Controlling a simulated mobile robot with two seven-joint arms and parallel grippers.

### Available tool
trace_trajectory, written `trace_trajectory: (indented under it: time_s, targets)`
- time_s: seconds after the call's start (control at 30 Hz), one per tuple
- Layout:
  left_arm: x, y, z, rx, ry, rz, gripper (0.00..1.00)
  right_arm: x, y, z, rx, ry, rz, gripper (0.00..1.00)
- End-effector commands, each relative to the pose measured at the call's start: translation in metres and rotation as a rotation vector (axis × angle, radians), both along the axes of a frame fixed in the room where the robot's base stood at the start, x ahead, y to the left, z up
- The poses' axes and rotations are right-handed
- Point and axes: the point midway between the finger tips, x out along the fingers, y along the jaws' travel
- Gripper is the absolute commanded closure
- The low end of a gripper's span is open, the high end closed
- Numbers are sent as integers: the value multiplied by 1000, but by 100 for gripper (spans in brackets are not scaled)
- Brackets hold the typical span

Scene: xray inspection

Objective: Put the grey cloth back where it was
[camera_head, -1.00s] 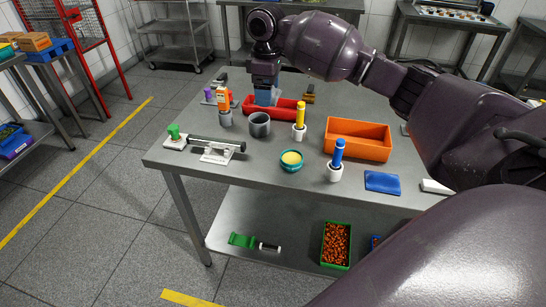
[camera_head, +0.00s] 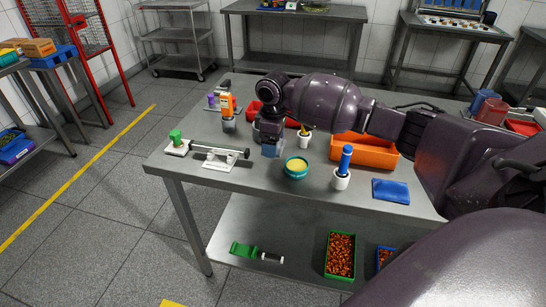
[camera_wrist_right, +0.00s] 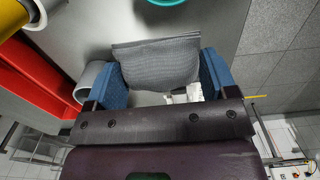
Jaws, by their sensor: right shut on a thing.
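The grey cloth (camera_wrist_right: 155,62) shows in the right wrist view, pinched between the two blue fingers of my right gripper (camera_wrist_right: 162,76). In the head view my right gripper (camera_head: 271,148) is over the table, left of the teal bowl (camera_head: 296,168). The cloth cannot be made out there. I cannot tell how high the gripper is above the tabletop. A grey cup (camera_wrist_right: 92,82) is close beside the left finger in the wrist view and is hidden behind my gripper in the head view. My left gripper is out of view.
An orange bin (camera_head: 365,152), a blue-handled tool in a white holder (camera_head: 342,180) and a blue cloth (camera_head: 391,190) are to the right. A red tray (camera_wrist_right: 35,75) is behind.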

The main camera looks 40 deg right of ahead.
Motion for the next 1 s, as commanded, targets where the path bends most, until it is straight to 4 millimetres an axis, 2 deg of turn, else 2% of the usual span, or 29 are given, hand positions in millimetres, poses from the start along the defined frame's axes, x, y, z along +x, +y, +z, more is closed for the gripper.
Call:
trace_trajectory:
  time_s: [0.17,0.4,0.87,0.9,1.0]
  targets:
    - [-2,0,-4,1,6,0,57,0,0,-18,0,4,-1,47]
    - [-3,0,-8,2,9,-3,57,-1,0,-55,0,5,-1,47]
    - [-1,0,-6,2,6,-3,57,0,0,-60,-1,1,-1,47]
    - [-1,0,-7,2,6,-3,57,0,0,-59,0,0,0,15]
    - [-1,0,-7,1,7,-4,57,0,0,-59,-1,1,0,0]
